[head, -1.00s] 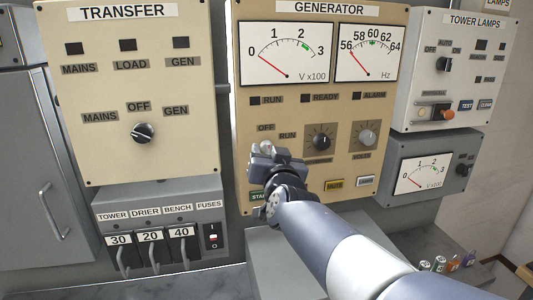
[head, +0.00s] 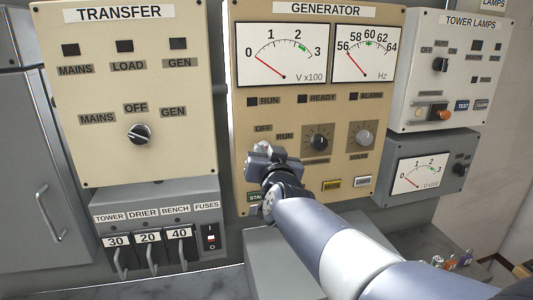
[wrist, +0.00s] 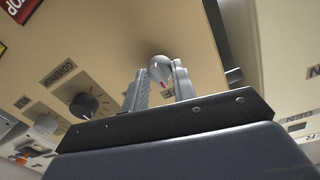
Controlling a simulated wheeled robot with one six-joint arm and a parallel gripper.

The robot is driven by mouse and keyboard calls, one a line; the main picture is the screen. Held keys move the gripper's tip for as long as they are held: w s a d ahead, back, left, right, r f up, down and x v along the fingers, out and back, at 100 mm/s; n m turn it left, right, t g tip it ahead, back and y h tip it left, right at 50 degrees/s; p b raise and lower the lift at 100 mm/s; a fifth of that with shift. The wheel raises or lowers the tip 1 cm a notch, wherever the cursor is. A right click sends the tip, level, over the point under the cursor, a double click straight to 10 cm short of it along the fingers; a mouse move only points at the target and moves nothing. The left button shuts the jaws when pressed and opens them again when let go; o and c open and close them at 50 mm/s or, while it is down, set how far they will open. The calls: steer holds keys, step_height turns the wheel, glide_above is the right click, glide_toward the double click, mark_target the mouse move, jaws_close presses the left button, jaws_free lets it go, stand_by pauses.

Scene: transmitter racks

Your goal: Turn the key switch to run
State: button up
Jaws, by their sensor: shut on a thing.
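The tan generator panel (head: 243,120) fills the middle of the head view. The key switch sits under its OFF and RUN labels, and my gripper mostly hides it there. In the wrist view the key switch (wrist: 160,68) shows as a rounded silver piece between my two fingers. My gripper (head: 265,150) is at the panel face, its fingers (wrist: 160,84) shut on the key switch, one on each side. Which label the key points to cannot be told. The RUN lamp (head: 252,102) looks dark, and both meter needles rest at the low end.
Right of my gripper are a black knob (head: 319,141) and a grey knob (head: 364,140). The transfer panel (head: 70,150) is left, the tower lamps panel (head: 470,60) right. A grey ledge lies below.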

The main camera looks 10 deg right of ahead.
steer(key=shift+m, duration=0.3)
steer(key=m+b, duration=0.1)
steer(key=m, duration=0.4)
steer(key=m+b, duration=0.2)
steer(key=m, duration=0.3)
steer(key=shift+m+g+y, duration=0.3)
steer(key=shift+m, duration=0.1)
steer(key=shift+m+b, duration=0.3)
steer(key=o, duration=1)
steer(key=shift+r, duration=0.1)
